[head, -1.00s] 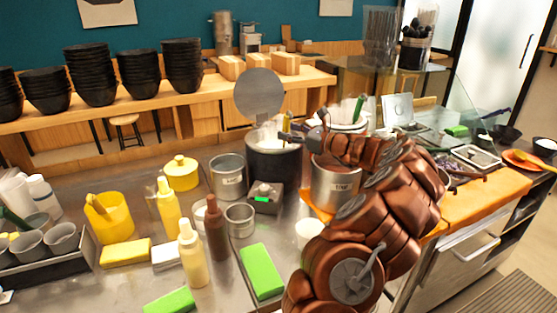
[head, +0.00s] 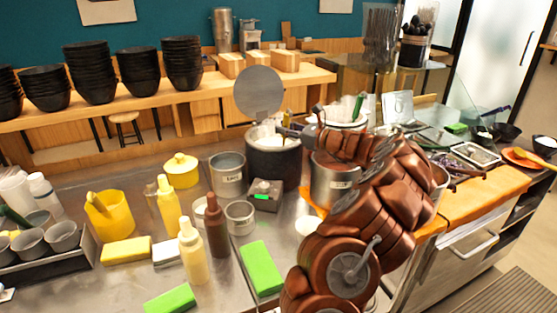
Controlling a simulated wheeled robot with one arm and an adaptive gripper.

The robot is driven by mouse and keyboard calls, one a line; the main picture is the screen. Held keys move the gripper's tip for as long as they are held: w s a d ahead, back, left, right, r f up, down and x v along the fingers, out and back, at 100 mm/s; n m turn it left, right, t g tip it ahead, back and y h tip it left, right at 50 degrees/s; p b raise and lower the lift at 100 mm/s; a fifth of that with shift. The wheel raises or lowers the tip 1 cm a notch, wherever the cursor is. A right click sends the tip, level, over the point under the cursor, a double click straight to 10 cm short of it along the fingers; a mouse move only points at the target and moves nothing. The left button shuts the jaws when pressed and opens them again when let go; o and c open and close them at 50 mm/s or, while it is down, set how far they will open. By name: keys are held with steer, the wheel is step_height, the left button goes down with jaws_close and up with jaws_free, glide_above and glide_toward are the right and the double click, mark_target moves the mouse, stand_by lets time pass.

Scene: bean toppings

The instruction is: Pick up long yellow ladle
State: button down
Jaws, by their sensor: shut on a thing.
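My gripper (head: 297,130) is at the rim of the dark round cooker (head: 273,165) in the middle of the counter. It is small and partly hidden by my copper-coloured arm. A thin yellow piece (head: 287,119), which looks like the handle of the long yellow ladle, stands up at the gripper's fingers. The gripper appears shut on it. The rest of the ladle is hidden, and I cannot tell whether its bowl is still inside the cooker. The cooker's round grey lid (head: 258,92) stands open behind it.
Steel pots stand left (head: 228,174) and right (head: 334,180) of the cooker. A yellow tub (head: 110,218) with a short yellow utensil, squeeze bottles (head: 193,255) and green blocks (head: 262,268) stand at the front left. Stacked black bowls (head: 92,75) line the back shelf.

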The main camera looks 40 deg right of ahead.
stand_by(0.3)
step_height(320, 180, up, 10)
steer(key=shift+b, duration=0.5)
steer(key=shift+f, duration=0.1)
steer(key=w+d+f, duration=0.1)
steer(key=w+f, duration=0.2)
steer(key=f, duration=0.5)
steer(key=shift+f, duration=0.3)
stand_by(0.5)
steer(key=shift+r, duration=0.25)
stand_by(0.8)
step_height(320, 180, up, 15)
steer(key=p, duration=1.3)
steer(key=shift+s, duration=0.15)
stand_by(0.5)
steer(key=shift+a+f, duration=0.1)
steer(key=shift+f, duration=0.05)
stand_by(0.4)
